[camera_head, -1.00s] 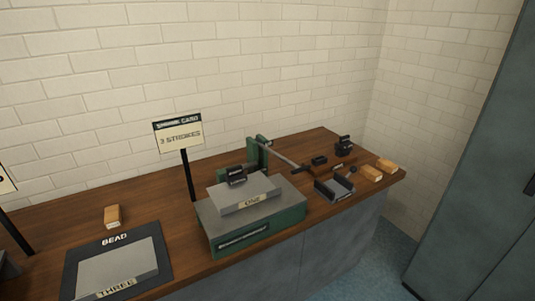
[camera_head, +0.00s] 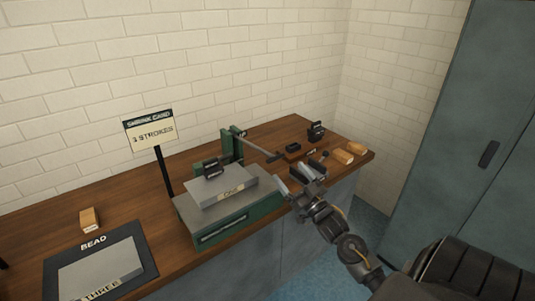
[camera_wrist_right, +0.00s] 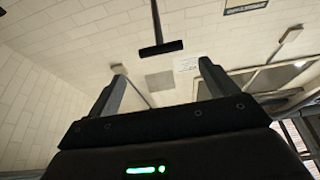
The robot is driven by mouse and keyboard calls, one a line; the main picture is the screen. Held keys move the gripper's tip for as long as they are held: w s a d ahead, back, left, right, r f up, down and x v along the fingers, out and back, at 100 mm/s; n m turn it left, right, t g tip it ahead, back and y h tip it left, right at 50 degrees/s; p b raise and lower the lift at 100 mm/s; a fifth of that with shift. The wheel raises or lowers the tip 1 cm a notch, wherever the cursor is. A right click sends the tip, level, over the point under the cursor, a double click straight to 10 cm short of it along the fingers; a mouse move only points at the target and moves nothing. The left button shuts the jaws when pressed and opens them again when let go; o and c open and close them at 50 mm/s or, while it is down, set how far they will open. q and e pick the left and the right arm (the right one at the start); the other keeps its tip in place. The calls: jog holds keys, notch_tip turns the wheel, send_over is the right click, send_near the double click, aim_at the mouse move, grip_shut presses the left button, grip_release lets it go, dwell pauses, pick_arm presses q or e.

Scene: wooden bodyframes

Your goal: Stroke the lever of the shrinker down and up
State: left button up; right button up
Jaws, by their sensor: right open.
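The shrinker is a green machine with a grey top (camera_head: 236,214) on the wooden bench. Its upright green post (camera_head: 226,146) stands at the back. The lever (camera_head: 256,147) is a thin grey bar running from the post toward the right, with a dark grip (camera_head: 274,157) at its end, above the bench. My left gripper is out of view.
A dark tray (camera_head: 317,166), wooden blocks (camera_head: 349,153) and small black items (camera_head: 316,132) lie right of the lever. A BEAD mat (camera_head: 144,249) is at left. A dark T-shaped thing (camera_wrist_right: 160,48) in the wrist view is unclear.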

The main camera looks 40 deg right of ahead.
aim_at(277, 158)
jog(key=p+x, duration=0.2)
jog(key=x, duration=0.7)
jog(key=shift+a, duration=0.1)
jog(key=shift+w+r+p, duration=0.2)
jog(key=shift+w+p, duration=0.1)
jog(key=shift+w, duration=0.4)
jog(key=shift+c, duration=0.2)
